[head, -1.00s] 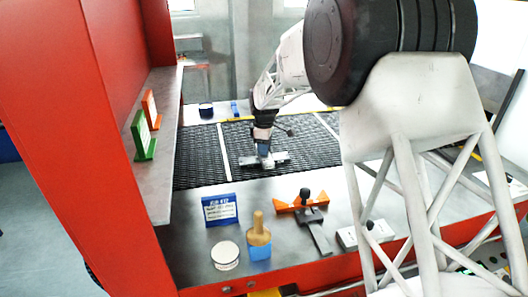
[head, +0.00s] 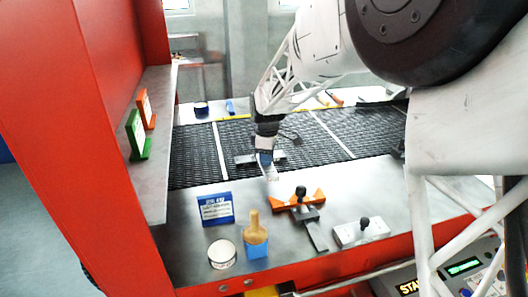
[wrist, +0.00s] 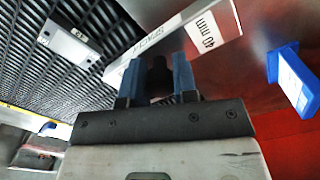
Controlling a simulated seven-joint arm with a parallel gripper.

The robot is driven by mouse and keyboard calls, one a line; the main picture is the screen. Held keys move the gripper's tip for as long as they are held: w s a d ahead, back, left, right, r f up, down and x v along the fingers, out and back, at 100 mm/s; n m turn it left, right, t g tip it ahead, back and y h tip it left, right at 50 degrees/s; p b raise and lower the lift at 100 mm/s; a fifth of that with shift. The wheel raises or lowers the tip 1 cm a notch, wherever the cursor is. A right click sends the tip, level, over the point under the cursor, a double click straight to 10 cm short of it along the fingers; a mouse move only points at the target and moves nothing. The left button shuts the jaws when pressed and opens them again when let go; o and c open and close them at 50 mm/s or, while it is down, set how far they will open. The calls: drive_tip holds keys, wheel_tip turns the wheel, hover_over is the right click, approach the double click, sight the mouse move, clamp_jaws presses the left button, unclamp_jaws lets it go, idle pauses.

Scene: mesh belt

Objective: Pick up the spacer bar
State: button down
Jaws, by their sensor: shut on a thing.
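The spacer bar (wrist: 168,38) is a pale flat bar marked "40 mm", lying slantwise across my fingertips in the wrist view. My gripper (wrist: 157,68) has its two blue fingers closed on it, with a dark knob-like shape between them. In the head view my gripper (head: 269,170) is at the near edge of the mesh belt, with the pale spacer bar (head: 271,175) seen small at its tips. The bar appears to be held above the surface; the exact gap cannot be told.
A grey labelled plate (wrist: 70,42) lies on the mesh belt (head: 190,160). On the steel ledge stand a blue sign (head: 216,208), a round tin (head: 222,254), a wooden-handled brush (head: 255,236), an orange block (head: 283,203) with a black-knobbed steel tool, and a knobbed pale block (head: 360,232).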

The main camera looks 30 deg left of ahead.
sight(270, 171)
drive_tip(key=shift+s+d+r, duration=0.15)
drive_tip(key=shift+s+d, duration=0.6)
drive_tip(key=shift+s, duration=0.1)
drive_tip(key=shift+s+d+r, duration=0.1)
drive_tip(key=shift+s+d, duration=0.65)
drive_tip(key=shift+s, duration=0.05)
